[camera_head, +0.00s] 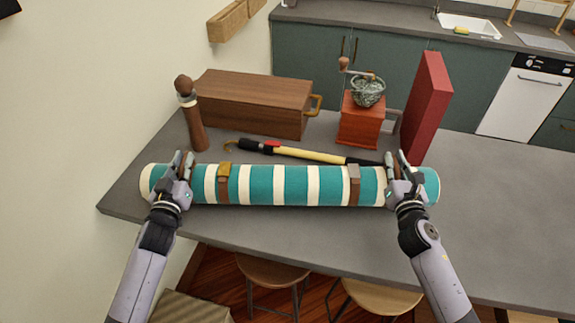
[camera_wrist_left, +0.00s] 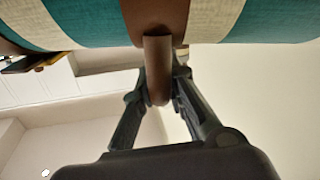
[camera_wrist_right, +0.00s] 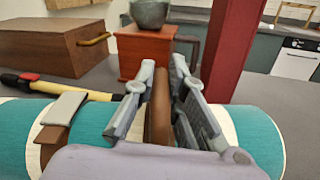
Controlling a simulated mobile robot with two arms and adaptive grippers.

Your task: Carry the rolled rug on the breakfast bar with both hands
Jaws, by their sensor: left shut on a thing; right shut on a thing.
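The rolled rug (camera_head: 290,185), striped teal and cream, lies lengthwise along the breakfast bar (camera_head: 320,237) near its front edge in the head view. Two brown straps with buckles go around it. My left gripper (camera_head: 181,168) is at its left end and is shut on a brown handle (camera_wrist_left: 158,75), seen in the left wrist view. My right gripper (camera_head: 400,170) is at its right end, shut on a brown handle (camera_wrist_right: 159,105) that stands up from the rug in the right wrist view. Whether the rug touches the bar is hard to tell.
Behind the rug are a wooden box (camera_head: 250,103), a pepper mill (camera_head: 193,118), a yellow-handled hooked tool (camera_head: 305,154), a red coffee grinder (camera_head: 360,122) and an upright red book (camera_head: 428,105). The bar's right side is clear. Stools (camera_head: 272,270) stand below the front edge.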

